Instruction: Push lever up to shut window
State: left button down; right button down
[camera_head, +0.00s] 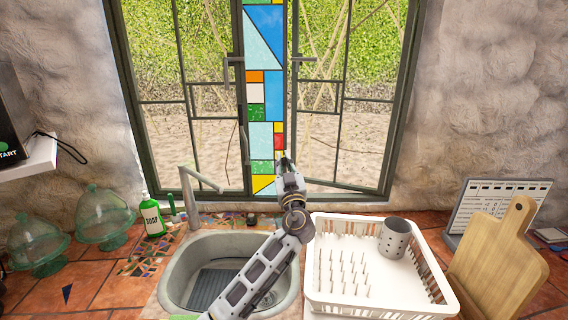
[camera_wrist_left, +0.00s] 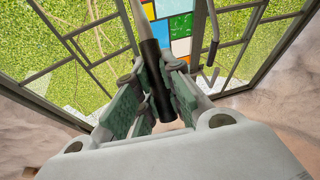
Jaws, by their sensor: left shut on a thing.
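The window (camera_head: 397,120) has dark metal frames, and its right sash stands at an angle to the frame. Dark bracket-like handles sit on the left sash (camera_head: 232,62) and the right sash (camera_head: 303,60). My left gripper (camera_head: 286,160) is raised in front of the lower middle of the window. In the left wrist view, my left gripper (camera_wrist_left: 152,95) is shut on a lever (camera_wrist_left: 153,72) with a grey rod and a black grip. Another dark lever (camera_wrist_left: 213,30) hangs to the right, apart from the fingers. The lever's far end is out of view. My right gripper is not in view.
A sink (camera_head: 173,268) lies below my left arm. A white dish rack (camera_head: 375,300) with a grey cup (camera_head: 394,238) stands to its right, near a wooden board (camera_head: 497,262). A faucet (camera_head: 190,195), green soap bottle (camera_head: 151,215) and glass domes (camera_head: 103,213) stand left.

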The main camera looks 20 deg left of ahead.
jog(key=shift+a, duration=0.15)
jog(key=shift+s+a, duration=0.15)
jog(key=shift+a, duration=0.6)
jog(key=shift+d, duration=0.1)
pick_arm(q)
jog(key=shift+w+r, duration=0.1)
jog(key=shift+r, duration=0.15)
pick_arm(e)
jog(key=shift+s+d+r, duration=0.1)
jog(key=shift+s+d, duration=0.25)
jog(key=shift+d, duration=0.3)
